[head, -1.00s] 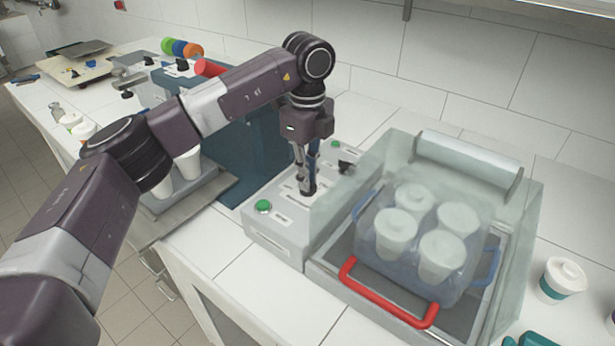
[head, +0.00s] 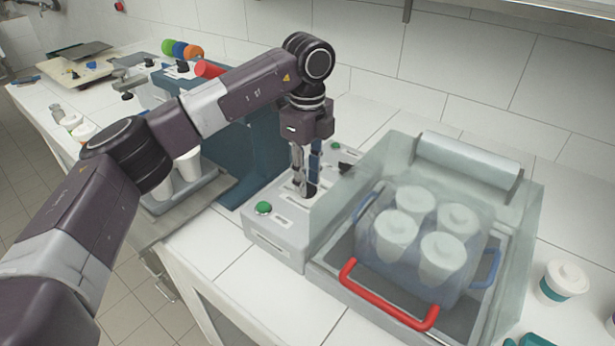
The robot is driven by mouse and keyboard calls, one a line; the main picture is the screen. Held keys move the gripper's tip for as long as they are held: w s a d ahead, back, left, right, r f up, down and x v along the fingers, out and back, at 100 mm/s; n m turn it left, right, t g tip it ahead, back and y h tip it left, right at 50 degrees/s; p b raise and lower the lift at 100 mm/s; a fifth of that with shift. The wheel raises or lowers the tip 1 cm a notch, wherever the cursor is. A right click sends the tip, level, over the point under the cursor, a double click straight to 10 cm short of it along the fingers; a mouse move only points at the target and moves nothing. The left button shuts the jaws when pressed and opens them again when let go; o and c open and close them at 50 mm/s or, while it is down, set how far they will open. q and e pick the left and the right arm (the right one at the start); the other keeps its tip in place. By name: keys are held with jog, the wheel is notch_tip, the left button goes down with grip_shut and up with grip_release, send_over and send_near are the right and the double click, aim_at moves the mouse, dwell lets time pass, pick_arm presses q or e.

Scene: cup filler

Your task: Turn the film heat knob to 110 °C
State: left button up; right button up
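The grey control panel (head: 272,228) of the sealing machine stands in the middle of the bench, with sliding slots and labels on its top. My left gripper (head: 306,185) points down over the panel, its fingers a little apart. A dark round knob (head: 310,191) shows at the fingertips, mostly hidden by them; I cannot tell whether they touch it. A second black knob (head: 345,168) sits farther back beside the clear cover. Scale marks and the set temperature are too small to read. My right gripper is not in view.
A green button (head: 263,208) is at the panel's front left. Right of the panel is a clear cover (head: 335,205) over a crate with several white cups and a red handle (head: 385,300). A lidded cup (head: 563,283) stands at far right.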

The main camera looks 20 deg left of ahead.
pick_arm(q)
notch_tip(320, 180, up, 12)
dwell(0.4)
